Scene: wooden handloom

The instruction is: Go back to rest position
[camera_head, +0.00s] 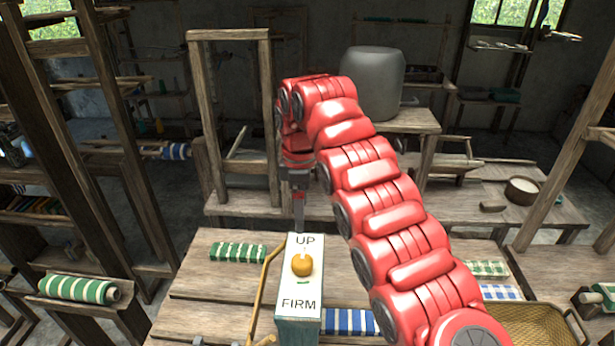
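My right arm, red and segmented, comes in from the lower right and bends down at the middle of the head view. Its gripper (299,222) points down behind the top edge of a pale control box (303,275) marked UP and FIRM. The gripper looks narrow from this side, so I cannot tell whether its fingers are open or shut. I see nothing held in it. An orange knob (302,264) sits on the box face, apart from the gripper. My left gripper is not in view.
The box stands at a wooden table (205,285) with a green striped cloth roll (238,252) and a blue striped cloth (350,321). A wire basket (540,325) is at lower right. Loom posts (112,120) rise at left. A grey drum (372,80) stands behind.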

